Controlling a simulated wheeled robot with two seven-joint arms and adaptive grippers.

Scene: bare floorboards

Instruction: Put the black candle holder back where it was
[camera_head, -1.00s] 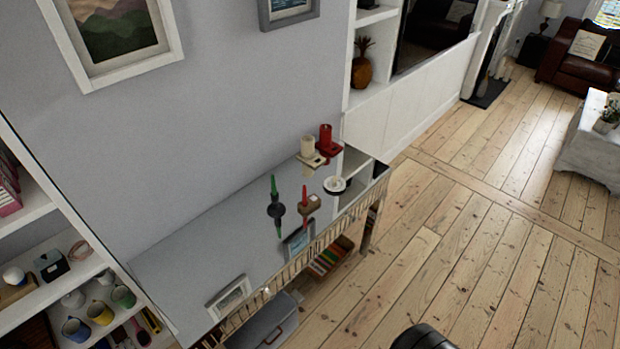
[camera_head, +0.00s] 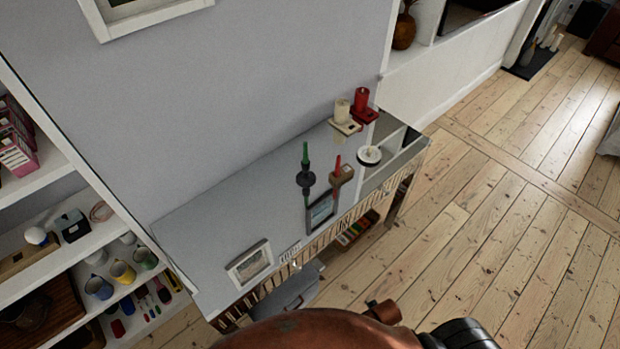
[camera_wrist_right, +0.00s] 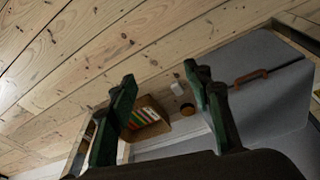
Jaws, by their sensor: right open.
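The black candle holder (camera_head: 305,180) stands upright on the grey console table (camera_head: 215,230) with a green candle in it. It is close to the table's front edge, beside a small brown holder (camera_head: 343,174) with a red candle and behind a tilted picture frame (camera_head: 320,211). In the right wrist view my right gripper (camera_wrist_right: 160,82) is open, its two dark green fingers apart with nothing between them. Floorboards and a box of coloured items (camera_wrist_right: 147,120) show beyond the fingers. The candle holder is not recognisable there. My left gripper is not in view.
A white dish with a candle (camera_head: 369,156), a cream candle (camera_head: 342,112) and a red candle (camera_head: 361,100) stand at the table's right end. A small frame (camera_head: 250,262) lies near its front left. A large reddish-brown rounded form (camera_head: 315,330), unidentified, fills the bottom.

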